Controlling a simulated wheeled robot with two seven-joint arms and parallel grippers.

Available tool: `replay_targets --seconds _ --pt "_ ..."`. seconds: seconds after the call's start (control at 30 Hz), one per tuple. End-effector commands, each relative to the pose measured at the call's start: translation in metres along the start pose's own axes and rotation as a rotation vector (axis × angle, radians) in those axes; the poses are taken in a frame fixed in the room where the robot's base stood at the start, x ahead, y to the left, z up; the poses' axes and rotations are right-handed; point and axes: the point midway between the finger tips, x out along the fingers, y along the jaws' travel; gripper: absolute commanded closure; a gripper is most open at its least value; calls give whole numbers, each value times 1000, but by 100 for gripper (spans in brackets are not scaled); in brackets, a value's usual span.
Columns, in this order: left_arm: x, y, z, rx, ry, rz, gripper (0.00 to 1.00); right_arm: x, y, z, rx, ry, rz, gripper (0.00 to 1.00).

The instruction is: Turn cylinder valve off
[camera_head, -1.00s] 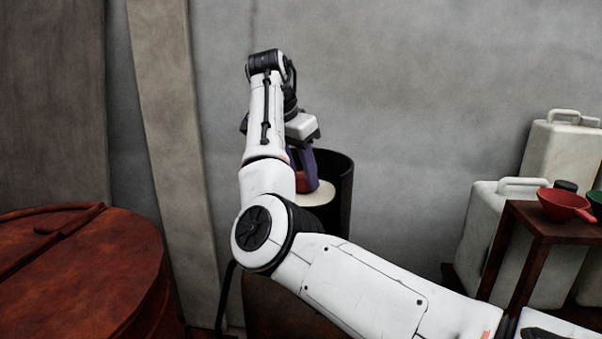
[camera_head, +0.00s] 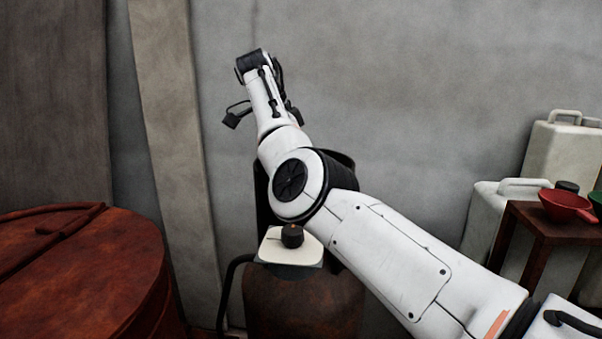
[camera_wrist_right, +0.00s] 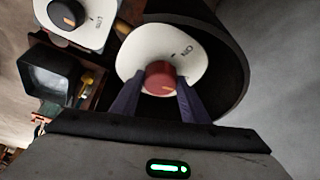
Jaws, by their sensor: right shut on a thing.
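In the right wrist view, a red round knob (camera_wrist_right: 160,76) with a pale pointer mark sits on a white rounded plate (camera_wrist_right: 134,58) with small lettering, which seems to read "CYL". The two purple fingers of my right gripper (camera_wrist_right: 160,84) are on either side of the knob, shut on it. In the head view my own arm hides this knob and the gripper. A second white plate (camera_head: 275,252) with a black knob (camera_head: 292,236) stands nearer, on the rusty cylinder (camera_head: 300,305); it also shows in the right wrist view (camera_wrist_right: 98,30). My left gripper is not in view.
A dark curved shroud (camera_wrist_right: 222,50) rises close around the red knob's plate. A rusty lidded vat (camera_head: 90,265) stands at left. White canisters (camera_head: 495,225) and a small table (camera_head: 540,225) with a red funnel (camera_head: 566,203) stand at right. A grey wall is behind.

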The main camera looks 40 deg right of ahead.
Motion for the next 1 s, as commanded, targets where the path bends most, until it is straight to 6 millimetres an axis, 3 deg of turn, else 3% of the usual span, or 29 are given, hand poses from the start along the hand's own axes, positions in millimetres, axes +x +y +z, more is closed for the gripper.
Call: replay_targets --seconds 0.4,0.43,0.53,0.83,1.0 --pt "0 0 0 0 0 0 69 0 0 0 8 -1 2 82" --pt "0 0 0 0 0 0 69 0 0 0 8 -1 2 54" --pt "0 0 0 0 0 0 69 0 0 0 8 -1 2 40" --pt "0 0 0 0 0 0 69 -2 0 -1 7 -1 2 40" --pt "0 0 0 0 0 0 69 -18 3 -10 19 -1 3 40"
